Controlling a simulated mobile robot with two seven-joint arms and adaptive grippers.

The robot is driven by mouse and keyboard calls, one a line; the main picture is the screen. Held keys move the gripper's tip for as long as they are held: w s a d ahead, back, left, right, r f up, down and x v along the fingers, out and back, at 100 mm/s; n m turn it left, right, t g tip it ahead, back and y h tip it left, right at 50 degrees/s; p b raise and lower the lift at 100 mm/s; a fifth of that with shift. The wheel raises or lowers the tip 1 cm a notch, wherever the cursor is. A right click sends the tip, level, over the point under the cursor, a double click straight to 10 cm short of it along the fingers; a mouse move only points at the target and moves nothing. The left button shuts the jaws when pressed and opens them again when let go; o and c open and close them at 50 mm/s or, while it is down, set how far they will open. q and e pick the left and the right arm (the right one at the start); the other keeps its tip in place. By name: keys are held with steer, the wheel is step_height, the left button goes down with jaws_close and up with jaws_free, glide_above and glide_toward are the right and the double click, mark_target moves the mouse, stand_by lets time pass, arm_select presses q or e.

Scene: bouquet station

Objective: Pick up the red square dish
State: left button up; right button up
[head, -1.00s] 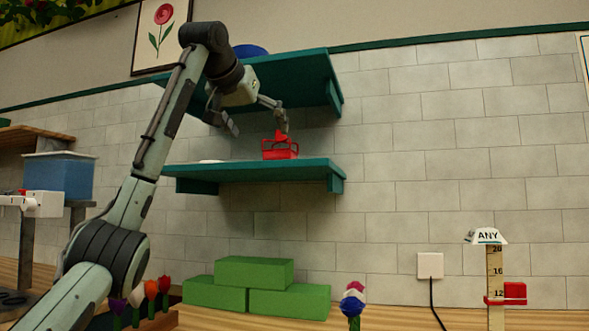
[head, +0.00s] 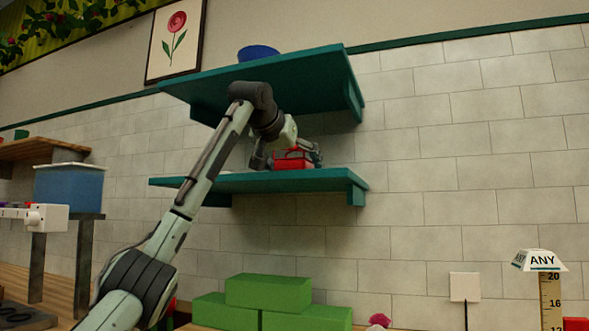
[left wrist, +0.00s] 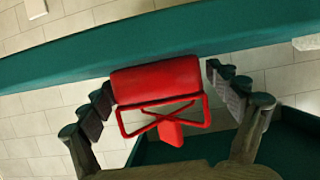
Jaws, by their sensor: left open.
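The red square dish (head: 293,160) sits on the lower teal shelf (head: 270,182) in the head view. It also shows in the left wrist view (left wrist: 157,82), with a solid red face and a thin open red frame. My left gripper (head: 287,157) is at the dish on the shelf, with its fingers on either side of it. In the left wrist view the left gripper (left wrist: 160,86) is open, and the dish lies between its spread fingers. The fingers partly hide the dish in the head view. My right gripper is not in view.
The upper teal shelf (head: 275,80) hangs over my left gripper and bears a blue bowl (head: 258,53). Green blocks (head: 268,291) are stacked below. A blue bin (head: 68,183) stands at the left. A ruler post (head: 550,295) stands at the right.

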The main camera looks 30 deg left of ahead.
arm_select(q)
steer(key=shift+w, duration=0.1)
steer(key=c, duration=1.5)
steer(key=shift+r, duration=0.15)
